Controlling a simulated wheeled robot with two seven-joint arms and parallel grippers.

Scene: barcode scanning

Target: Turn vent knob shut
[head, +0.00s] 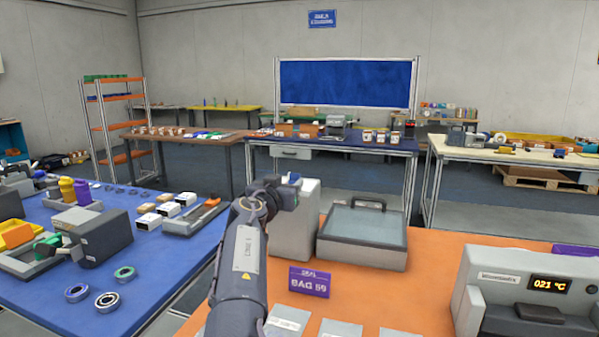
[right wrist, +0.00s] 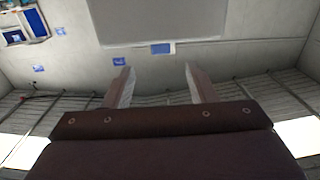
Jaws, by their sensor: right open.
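My right arm rises from the bottom middle of the head view, and its gripper end (head: 290,190) is at the upper edge of a pale grey box (head: 302,225) on the orange table. In the right wrist view the two fingers of my right gripper (right wrist: 157,70) stand wide apart with nothing between them. I cannot make out a vent knob for certain; a small blue part (head: 293,177) shows by the gripper, and my arm hides part of the box. A grey case with a glass lid and black handle (head: 365,253) stands right of the box. My left gripper is out of view.
The orange table (head: 420,285) also holds a purple sign (head: 309,282), pale flat pieces and a grey unit with an orange display (head: 549,285). A blue table (head: 150,260) at left carries a dark device with a green part (head: 105,238), rings and small boxes.

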